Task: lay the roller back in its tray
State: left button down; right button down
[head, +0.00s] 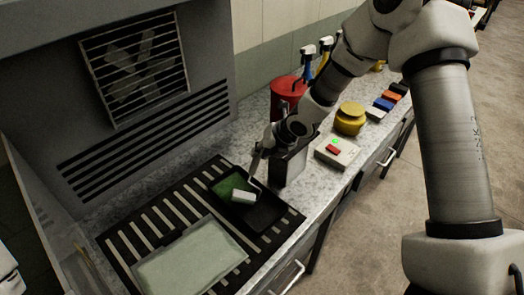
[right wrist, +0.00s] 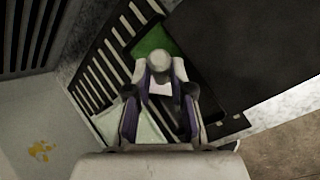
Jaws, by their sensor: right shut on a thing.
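The black roller tray (head: 268,217) sits on the slatted rack, with green paint in its far left part (head: 226,186); the green also shows in the right wrist view (right wrist: 153,40). The roller (head: 242,196) has a pale sleeve that shows over or in the tray, next to the green. I cannot tell whether it touches the tray floor. My right gripper (head: 258,168) is above the tray's far side, shut on the roller; its fingers (right wrist: 160,95) show around a pale, round-ended part in the right wrist view.
A pale green panel (head: 190,262) lies on the black slatted rack (head: 128,243) left of the tray. Beyond are a red pot (head: 287,93), a button box (head: 337,153) and a yellow jar (head: 350,118).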

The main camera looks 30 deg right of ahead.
jog(key=shift+s+f+b, duration=0.15)
jog(key=shift+f+b, duration=0.05)
jog(key=shift+b, duration=0.1)
jog(key=c, duration=1.3)
grip_release()
jog(key=shift+r, duration=0.1)
jog(key=b+v, duration=0.1)
jog(key=v, duration=1.1)
jog(key=shift+r, duration=0.2)
